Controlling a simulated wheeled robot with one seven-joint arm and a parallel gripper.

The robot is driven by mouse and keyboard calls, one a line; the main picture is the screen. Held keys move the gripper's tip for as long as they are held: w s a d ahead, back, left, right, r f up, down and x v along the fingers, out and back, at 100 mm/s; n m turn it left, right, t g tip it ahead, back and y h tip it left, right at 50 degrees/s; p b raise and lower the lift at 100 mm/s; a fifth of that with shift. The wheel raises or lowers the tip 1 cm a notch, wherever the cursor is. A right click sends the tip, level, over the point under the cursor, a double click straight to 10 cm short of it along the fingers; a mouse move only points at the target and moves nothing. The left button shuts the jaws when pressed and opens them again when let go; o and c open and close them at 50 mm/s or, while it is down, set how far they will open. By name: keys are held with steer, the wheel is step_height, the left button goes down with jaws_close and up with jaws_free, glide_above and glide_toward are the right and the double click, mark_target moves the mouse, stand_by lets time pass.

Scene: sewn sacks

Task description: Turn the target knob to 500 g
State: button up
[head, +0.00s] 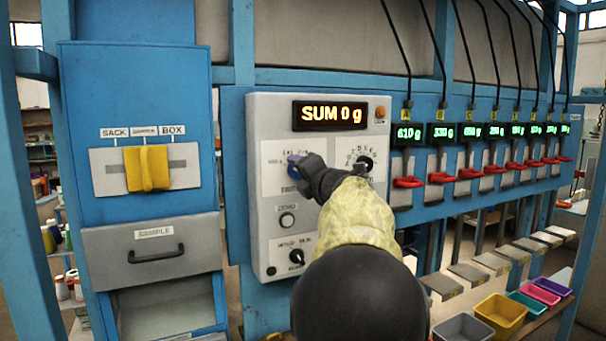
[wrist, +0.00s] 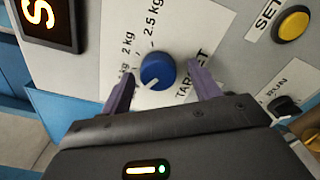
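The target knob (wrist: 157,70) is round and blue with a white pointer line, set in a white plate marked TARGET, 2 kg and 2.5 kg. In the wrist view its pointer aims to the lower left, away from those marks; other marks are hidden by a finger. My gripper (wrist: 160,72) is open, its two purple fingers on either side of the knob with visible gaps. In the head view the knob (head: 293,167) is partly hidden behind my gripper (head: 300,168). The display (head: 330,115) above reads SUM 0 g.
An orange button (head: 380,112) and a black knob (head: 365,163) are right of the target plate. Below are a round button (head: 287,220) and a black selector (head: 297,256). A yellow lever (head: 147,168) is left; red levers (head: 408,182) line the right.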

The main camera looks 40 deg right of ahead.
steer(key=shift+s+r, duration=0.1)
steer(key=shift+s, duration=0.05)
steer(key=b+v, duration=0.2)
steer(key=v, duration=1.5)
steer(key=shift+a, duration=0.15)
steer(key=w+a+f+m+g+p, duration=0.3)
steer(key=w+a+f+m, duration=0.2)
steer(key=f+m, duration=0.25)
steer(key=w+a+f+m+g+p, duration=0.2)
steer(key=w+a+f+m+p, duration=0.3)
steer(key=f, duration=0.3)
steer(key=s+a+f+m+g+y+p, duration=0.1)
steer(key=s+a+f+m+g, duration=0.3)
steer(key=a+f, duration=0.5)
steer(key=s+a+f+m+g+y+p, duration=0.2)
steer(key=s+a+f+m+g, duration=0.3)
steer(key=s+a+f, duration=0.4)
steer(key=shift+a+g+y, duration=0.5)
steer(key=shift+a, duration=0.35)
